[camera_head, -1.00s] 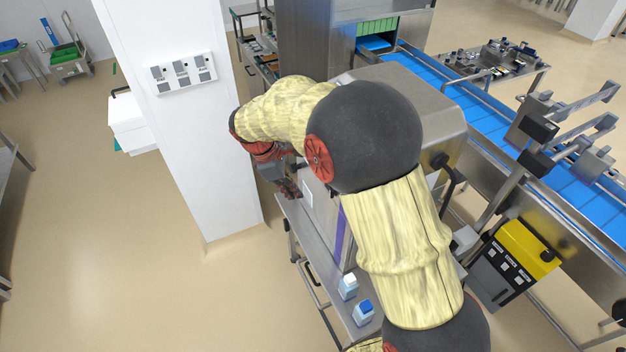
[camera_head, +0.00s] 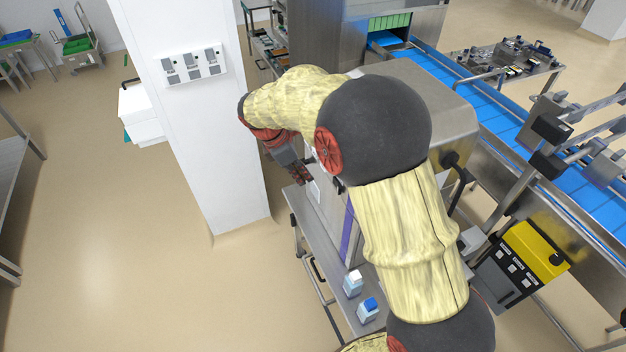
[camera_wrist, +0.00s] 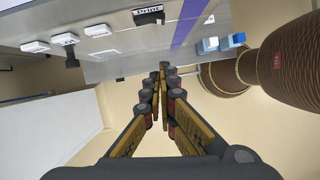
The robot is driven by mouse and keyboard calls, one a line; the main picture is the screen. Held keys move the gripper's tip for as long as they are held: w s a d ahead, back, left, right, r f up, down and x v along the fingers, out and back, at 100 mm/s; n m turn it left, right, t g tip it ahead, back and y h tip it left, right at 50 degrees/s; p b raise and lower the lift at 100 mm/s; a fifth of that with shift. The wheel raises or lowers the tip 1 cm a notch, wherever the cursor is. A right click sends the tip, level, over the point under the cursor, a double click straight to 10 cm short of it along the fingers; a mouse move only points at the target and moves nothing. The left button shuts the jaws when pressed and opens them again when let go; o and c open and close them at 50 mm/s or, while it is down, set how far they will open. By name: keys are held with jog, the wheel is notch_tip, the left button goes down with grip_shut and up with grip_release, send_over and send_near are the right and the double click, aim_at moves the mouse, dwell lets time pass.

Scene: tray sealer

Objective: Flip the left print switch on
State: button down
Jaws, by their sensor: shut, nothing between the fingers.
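The sealer's front panel fills the top of the wrist view. A black label reading "Print" (camera_wrist: 148,15) is on it. To its left are white switch-like pieces: a left one (camera_wrist: 35,47), a middle one (camera_wrist: 64,39) with a dark stub hanging below it, and a right one (camera_wrist: 98,30). I cannot tell which is the left print switch. My gripper (camera_wrist: 163,72) is shut and empty, its tips below the panel and to the right of these pieces. In the head view, my gripper (camera_head: 300,175) is beside the machine's left face, partly hidden by my arm.
Two blue-and-white bottles (camera_head: 352,284) stand on the machine's lower shelf. A blue conveyor (camera_head: 500,115) runs at right. The floor at left is open.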

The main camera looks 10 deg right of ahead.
jog(key=d+f, duration=0.7)
jog(key=f, duration=0.1)
jog(key=shift+w+d, duration=0.15)
jog(key=shift+w, duration=0.1)
jog(key=shift+f, duration=0.1)
jog(key=shift+s+d+n+t+p, duration=0.2)
jog(key=shift+d+n+t+p, duration=0.1)
jog(key=shift+d+n+p, duration=0.3)
jog(key=shift+w+a, duration=0.2)
jog(key=shift+w, duration=0.05)
